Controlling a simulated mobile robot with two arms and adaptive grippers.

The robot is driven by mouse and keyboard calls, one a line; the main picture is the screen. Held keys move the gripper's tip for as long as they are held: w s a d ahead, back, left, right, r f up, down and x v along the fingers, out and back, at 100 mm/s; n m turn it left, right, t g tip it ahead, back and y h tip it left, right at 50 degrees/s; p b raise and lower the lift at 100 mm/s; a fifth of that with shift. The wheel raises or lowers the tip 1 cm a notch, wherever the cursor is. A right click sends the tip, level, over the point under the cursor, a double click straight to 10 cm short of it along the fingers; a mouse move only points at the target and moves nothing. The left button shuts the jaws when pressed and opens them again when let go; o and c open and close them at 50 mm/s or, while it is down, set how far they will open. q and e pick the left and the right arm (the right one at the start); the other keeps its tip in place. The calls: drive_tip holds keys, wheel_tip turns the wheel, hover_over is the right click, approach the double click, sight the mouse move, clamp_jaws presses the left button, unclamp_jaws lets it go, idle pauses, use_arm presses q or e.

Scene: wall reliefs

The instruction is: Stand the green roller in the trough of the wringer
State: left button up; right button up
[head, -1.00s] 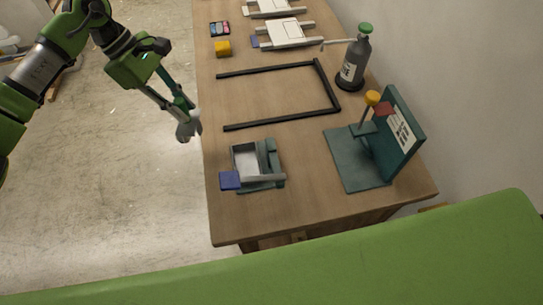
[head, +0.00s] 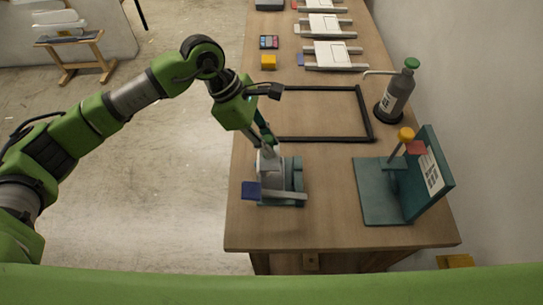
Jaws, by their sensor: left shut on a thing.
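The wringer (head: 296,178) is a small teal frame with a pale trough and a blue block (head: 251,189) at its front left corner. It sits near the table's left edge. My left gripper (head: 264,136) is above the wringer's far end, pointing down, shut on the green roller (head: 268,153). The roller's lower end looks pale grey and is over or inside the trough's far part; I cannot tell whether it touches the bottom. My arm and fingers hide much of the roller. My right gripper is not in view.
A black open frame (head: 367,112) lies behind the wringer. A teal stand (head: 382,195) with an upright board and yellow knob is to the right. A grey bottle (head: 396,95) stands behind it.

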sight(271, 160)
use_arm(q)
drive_tip(key=shift+s+d+f, duration=0.15)
drive_tip(key=shift+s+f, duration=0.1)
drive_tip(key=shift+f, duration=0.2)
drive_tip(key=f, duration=0.3)
drive_tip(key=shift+s+d+f, duration=0.15)
drive_tip(key=shift+s+d, duration=0.1)
drive_tip(key=shift+s, duration=0.1)
drive_tip(key=shift+w+f, duration=0.1)
drive_tip(key=shift+f, duration=0.1)
drive_tip(key=shift+s+a+f+b, duration=0.15)
drive_tip(key=shift+s+f+b, duration=0.1)
drive_tip(key=shift+f+b, duration=0.7)
clamp_jaws()
drive_tip(key=o, duration=1)
unclamp_jaws()
drive_tip(key=shift+r, duration=0.1)
drive_tip(key=shift+w, duration=0.25)
drive_tip(key=shift+r, duration=0.15)
